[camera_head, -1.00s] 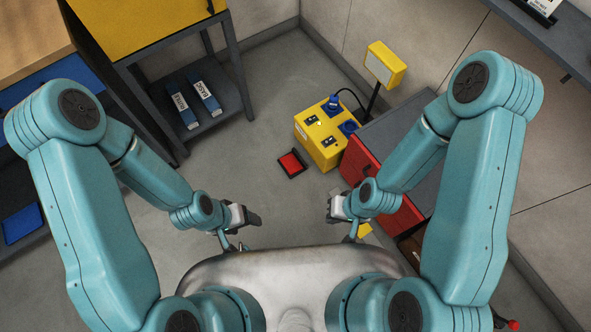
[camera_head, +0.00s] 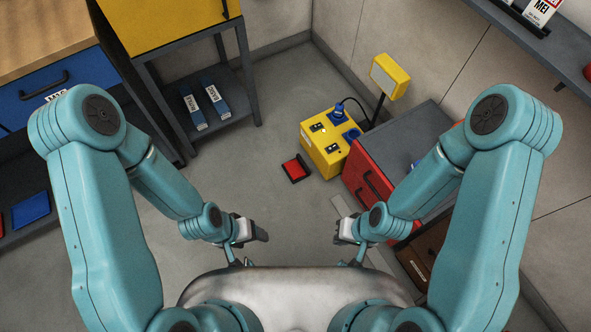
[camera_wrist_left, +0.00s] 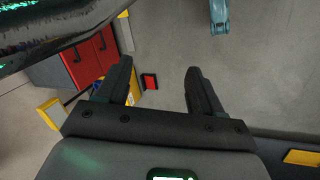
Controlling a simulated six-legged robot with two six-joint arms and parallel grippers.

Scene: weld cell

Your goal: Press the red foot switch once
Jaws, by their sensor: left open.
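The red foot switch (camera_head: 296,168) lies on the grey floor in front of the yellow power box, a red pad on a dark base. It also shows in the left wrist view (camera_wrist_left: 150,82), seen between the fingers but far beyond them. My left gripper (camera_head: 262,236) is in front of my body, nearer to me than the switch and to its left; the left wrist view shows its fingers (camera_wrist_left: 160,78) apart with nothing between them. My right gripper (camera_head: 338,236) is at the right, also short of the switch; its finger gap is too small to make out.
The yellow box (camera_head: 318,158) with blue plugs stands just behind and right of the switch. The floor (camera_head: 262,190) between me and the switch is clear.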

